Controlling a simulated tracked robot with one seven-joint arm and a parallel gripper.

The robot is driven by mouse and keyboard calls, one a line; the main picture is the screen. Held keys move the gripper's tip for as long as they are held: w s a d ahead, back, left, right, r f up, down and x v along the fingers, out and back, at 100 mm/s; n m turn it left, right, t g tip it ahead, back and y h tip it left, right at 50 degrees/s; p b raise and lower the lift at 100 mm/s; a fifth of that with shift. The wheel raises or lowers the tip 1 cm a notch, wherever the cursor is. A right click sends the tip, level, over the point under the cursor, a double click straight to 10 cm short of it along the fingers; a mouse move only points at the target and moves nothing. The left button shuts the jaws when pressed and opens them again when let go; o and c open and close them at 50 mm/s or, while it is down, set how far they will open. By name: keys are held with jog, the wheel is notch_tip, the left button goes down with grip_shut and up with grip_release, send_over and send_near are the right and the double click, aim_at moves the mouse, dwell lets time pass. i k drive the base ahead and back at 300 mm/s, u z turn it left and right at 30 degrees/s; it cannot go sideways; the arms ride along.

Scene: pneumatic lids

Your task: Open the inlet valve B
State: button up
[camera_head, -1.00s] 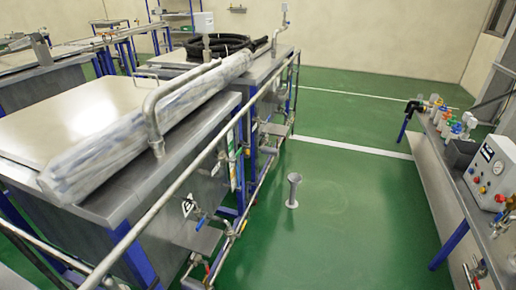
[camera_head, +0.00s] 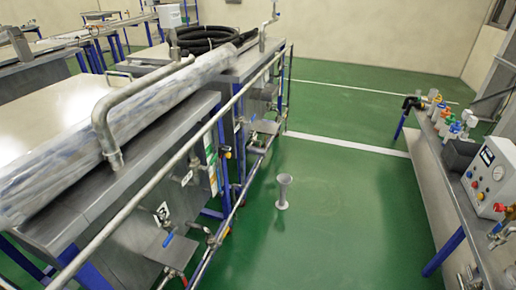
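A small valve with a blue handle (camera_head: 168,239) sits on the front of the near metal tank (camera_head: 120,240), below a dark-and-white label (camera_head: 163,211). More pipe fittings (camera_head: 222,232) show to its right, low along the tank front. Further valves and fittings (camera_head: 226,152) show along the tank fronts farther back. I cannot read the labels well enough to tell which valve is inlet valve B. My gripper and arm are not in view.
A long plastic-wrapped bundle (camera_head: 70,165) lies across the tank tops. A handrail pipe (camera_head: 160,180) runs along the tank fronts. A grey funnel-like stand (camera_head: 283,192) is on the green floor. A bench with a gauge box (camera_head: 488,180) stands at right.

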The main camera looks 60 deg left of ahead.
aim_at(214, 159)
jog(key=z, duration=0.2)
jog(key=i, duration=0.45)
jog(key=u, duration=3.05)
jog(key=i, duration=0.55)
jog(key=z, duration=0.1)
